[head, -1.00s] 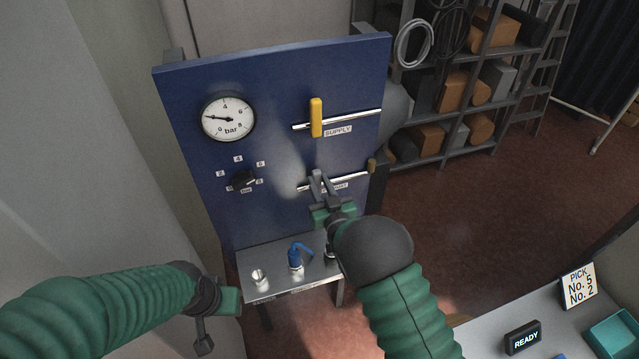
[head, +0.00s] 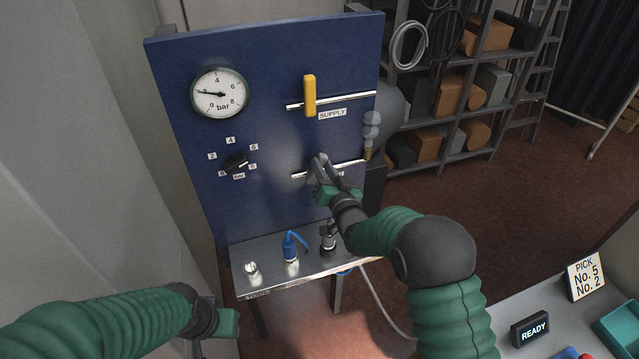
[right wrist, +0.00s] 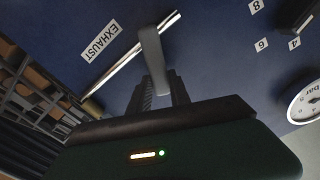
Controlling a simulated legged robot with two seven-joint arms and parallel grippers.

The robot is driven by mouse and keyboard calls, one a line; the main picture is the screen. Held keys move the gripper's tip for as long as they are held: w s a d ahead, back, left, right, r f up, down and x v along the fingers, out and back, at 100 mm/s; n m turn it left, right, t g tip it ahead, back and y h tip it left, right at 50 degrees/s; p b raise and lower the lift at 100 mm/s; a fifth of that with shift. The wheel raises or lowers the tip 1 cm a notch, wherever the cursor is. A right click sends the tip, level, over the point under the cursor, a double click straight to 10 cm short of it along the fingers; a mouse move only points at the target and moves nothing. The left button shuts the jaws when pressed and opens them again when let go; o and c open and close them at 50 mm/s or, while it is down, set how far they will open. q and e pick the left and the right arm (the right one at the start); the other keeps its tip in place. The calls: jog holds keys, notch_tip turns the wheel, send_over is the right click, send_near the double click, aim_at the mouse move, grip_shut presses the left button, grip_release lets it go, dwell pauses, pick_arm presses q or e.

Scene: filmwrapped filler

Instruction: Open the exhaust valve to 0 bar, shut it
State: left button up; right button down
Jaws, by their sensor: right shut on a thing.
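The exhaust valve's grey lever (right wrist: 153,55) sits across the bright pipe beside the EXHAUST label (right wrist: 101,41). My right gripper (head: 318,172) is shut on this lever; the right wrist view shows it between the fingers (right wrist: 157,85). In the head view the gripper covers most of the lever and label. Pale puffs (head: 371,126) hang above the brass fitting (head: 368,153) at the exhaust pipe's right end. The pressure gauge (head: 218,93) has its needle pointing left, near 2 bar. My left gripper (head: 212,335) is low at the left, only partly in view.
A yellow SUPPLY lever (head: 309,95) stands upright across its pipe. A black selector knob (head: 236,162) is on the blue panel. A metal shelf (head: 290,267) below carries several fittings, one with a blue hose. A bench with a READY display (head: 530,332) stands at lower right.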

jog(key=w+d+f+m+b, duration=0.1)
jog(key=d+f+m+b, duration=0.2)
jog(key=m+b, duration=0.8)
jog(key=shift+d+f+m, duration=0.2)
jog(key=shift+f+m, duration=0.6)
jog(key=shift+f, duration=0.5)
jog(key=c, duration=1.5)
grip_release()
jog(key=o, duration=0.3)
jog(key=shift+w, duration=0.2)
